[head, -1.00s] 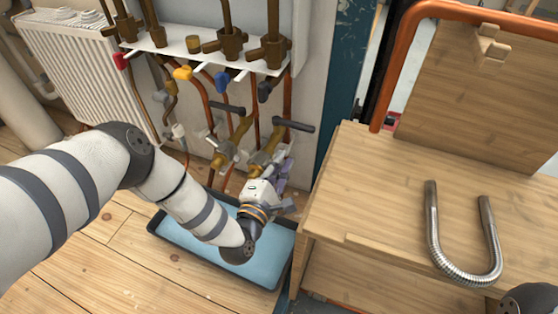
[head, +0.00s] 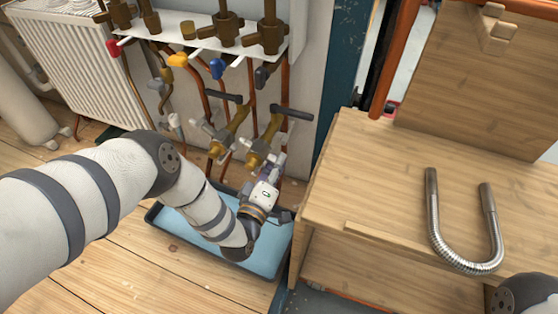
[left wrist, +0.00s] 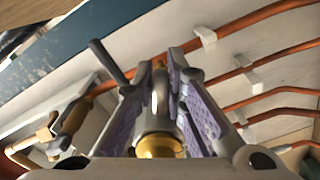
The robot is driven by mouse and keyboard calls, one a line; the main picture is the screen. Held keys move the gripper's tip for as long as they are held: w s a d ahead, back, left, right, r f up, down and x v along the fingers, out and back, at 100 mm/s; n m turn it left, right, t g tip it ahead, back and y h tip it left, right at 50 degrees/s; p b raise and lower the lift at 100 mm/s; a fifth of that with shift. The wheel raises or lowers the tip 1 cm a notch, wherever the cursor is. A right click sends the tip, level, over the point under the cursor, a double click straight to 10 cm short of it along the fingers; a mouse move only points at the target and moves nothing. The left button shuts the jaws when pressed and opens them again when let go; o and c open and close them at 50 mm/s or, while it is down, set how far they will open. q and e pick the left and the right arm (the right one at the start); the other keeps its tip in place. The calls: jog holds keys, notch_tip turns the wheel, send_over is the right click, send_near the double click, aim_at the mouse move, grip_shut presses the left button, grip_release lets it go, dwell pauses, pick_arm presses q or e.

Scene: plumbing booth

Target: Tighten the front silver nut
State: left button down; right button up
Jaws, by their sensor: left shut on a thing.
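Two brass valves with dark lever handles sit low on the wall in the head view. The front valve (head: 262,149) is the right one, just above my left gripper (head: 270,176). In the left wrist view my left gripper (left wrist: 158,88) has its purple-padded fingers on both sides of the front silver nut (left wrist: 160,102) and is shut on it. A brass end (left wrist: 158,146) shows below the nut, nearer the camera. In the head view the fingers mostly hide the nut. My right gripper is out of view.
A black tray with a blue inside (head: 186,232) lies on the floor under the valves. A wooden bench (head: 385,200) stands close on the right, holding a U-shaped metal hose (head: 435,225). Copper pipes (left wrist: 270,58) run along the wall. The rear valve (head: 232,125) is left of the front one.

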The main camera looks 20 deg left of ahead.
pick_arm(q)
jog(key=shift+a+f+m, duration=0.2)
jog(key=shift+f+m, duration=0.2)
jog(key=shift+m, duration=0.4)
jog(key=c, duration=1.6)
grip_release()
jog(key=shift+c, duration=0.2)
jog(key=s, duration=1.2)
jog(key=shift+a, duration=0.25)
